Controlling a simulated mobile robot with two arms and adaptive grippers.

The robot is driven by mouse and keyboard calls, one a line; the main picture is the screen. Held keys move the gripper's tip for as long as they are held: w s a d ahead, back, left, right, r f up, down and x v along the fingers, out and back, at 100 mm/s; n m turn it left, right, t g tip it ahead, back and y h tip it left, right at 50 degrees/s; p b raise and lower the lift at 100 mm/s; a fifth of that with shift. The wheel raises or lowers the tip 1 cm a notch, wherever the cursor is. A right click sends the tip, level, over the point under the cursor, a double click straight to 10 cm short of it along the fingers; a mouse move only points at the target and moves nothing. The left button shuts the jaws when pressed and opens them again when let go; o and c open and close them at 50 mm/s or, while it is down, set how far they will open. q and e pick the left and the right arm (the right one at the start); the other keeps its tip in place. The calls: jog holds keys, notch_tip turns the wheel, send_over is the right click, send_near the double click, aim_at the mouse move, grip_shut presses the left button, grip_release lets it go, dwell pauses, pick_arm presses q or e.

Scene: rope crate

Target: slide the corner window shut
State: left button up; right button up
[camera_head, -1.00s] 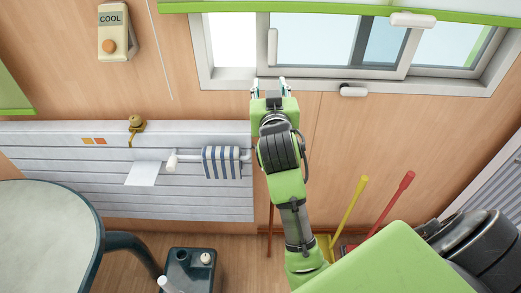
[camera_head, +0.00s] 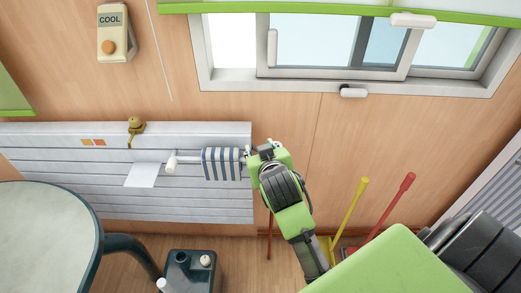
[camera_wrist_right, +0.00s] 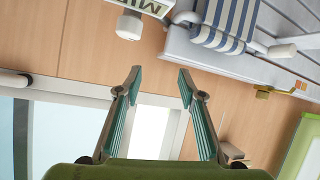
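The corner window (camera_head: 335,73) is at the top of the head view. Its sliding pane has a white upright handle (camera_head: 272,47) on its left edge, and an open gap (camera_head: 232,40) shows left of the pane. My right gripper (camera_head: 259,149) is below the window, at the right end of the towel rail, and touches no part of the window. In the right wrist view its two fingers (camera_wrist_right: 160,78) are spread apart with nothing between them. The window frame (camera_wrist_right: 85,95) shows beyond them there. My left gripper is not in view.
A striped towel (camera_head: 221,163) hangs on a rail on the white heater (camera_head: 60,165), left of my right gripper. A white handle (camera_head: 353,91) sits under the window frame. A green-edged blind (camera_head: 345,8) covers the window's top.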

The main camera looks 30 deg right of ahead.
jog(key=shift+f, duration=0.25)
jog(key=m+t+h+p, duration=0.3)
jog(key=m+h+p, duration=0.1)
jog(key=h, duration=0.1)
send_near(273, 47)
jog(key=p+x, duration=0.4)
jog(key=x, duration=0.3)
jog(key=shift+w+d+r, duration=0.1)
jog(key=shift+w, duration=0.1)
jog(key=shift+p+x, duration=0.3)
jog(key=shift+x, duration=0.55)
grip_shut()
